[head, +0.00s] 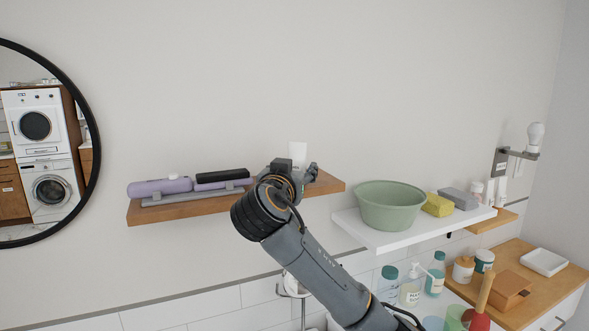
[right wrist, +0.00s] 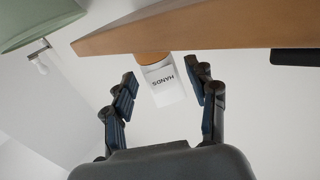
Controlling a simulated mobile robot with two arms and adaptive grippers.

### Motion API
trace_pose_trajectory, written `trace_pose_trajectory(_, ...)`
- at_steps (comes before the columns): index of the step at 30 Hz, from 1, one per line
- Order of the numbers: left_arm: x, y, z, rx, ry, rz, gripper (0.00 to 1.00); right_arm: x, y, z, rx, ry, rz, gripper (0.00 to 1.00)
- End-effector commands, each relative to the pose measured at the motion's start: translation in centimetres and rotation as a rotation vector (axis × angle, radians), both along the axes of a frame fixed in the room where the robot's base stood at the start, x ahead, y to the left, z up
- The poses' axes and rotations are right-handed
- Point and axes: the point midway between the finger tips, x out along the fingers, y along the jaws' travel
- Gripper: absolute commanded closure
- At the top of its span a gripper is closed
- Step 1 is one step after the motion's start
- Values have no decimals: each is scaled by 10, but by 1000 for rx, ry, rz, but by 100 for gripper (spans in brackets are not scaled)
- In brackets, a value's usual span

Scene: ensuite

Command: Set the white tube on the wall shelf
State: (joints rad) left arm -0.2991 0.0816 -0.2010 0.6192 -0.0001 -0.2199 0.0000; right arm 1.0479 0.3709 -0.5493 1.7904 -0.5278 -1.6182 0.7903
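The white tube (head: 298,153) stands upright at the wooden wall shelf (head: 175,211), toward its right end. Its lower part is hidden behind my right gripper (head: 296,169) in the head view. In the right wrist view, which shows things upside down, the tube (right wrist: 165,82) carries the word HANDS and has an orange-brown cap at the shelf (right wrist: 190,27). The cap appears to rest on the shelf board. My right gripper (right wrist: 164,77) is open, with one finger on each side of the tube and visible gaps between. My left gripper is out of view.
A purple case (head: 160,187) and a dark-topped item (head: 222,176) lie on the shelf's left part. To the right, a white shelf (head: 400,235) holds a green basin (head: 390,206), a yellow sponge (head: 438,205) and a grey block. Bottles stand below.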

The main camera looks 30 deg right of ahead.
Motion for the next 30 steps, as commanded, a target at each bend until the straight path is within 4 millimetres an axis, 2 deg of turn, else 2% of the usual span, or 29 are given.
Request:
trace_pose_trajectory(11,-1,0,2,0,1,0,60,-1,2,3,-1,-1,1,40)
trace_pose_trajectory(14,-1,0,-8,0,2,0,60,-12,12,0,0,-3,5,40)
trace_pose_trajectory(21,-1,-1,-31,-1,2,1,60,-53,46,-1,2,-4,7,40)
trace_pose_trajectory(25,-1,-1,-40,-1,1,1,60,-72,61,0,2,-3,5,40)
trace_pose_trajectory(30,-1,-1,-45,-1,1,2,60,-88,74,2,0,-1,3,40)
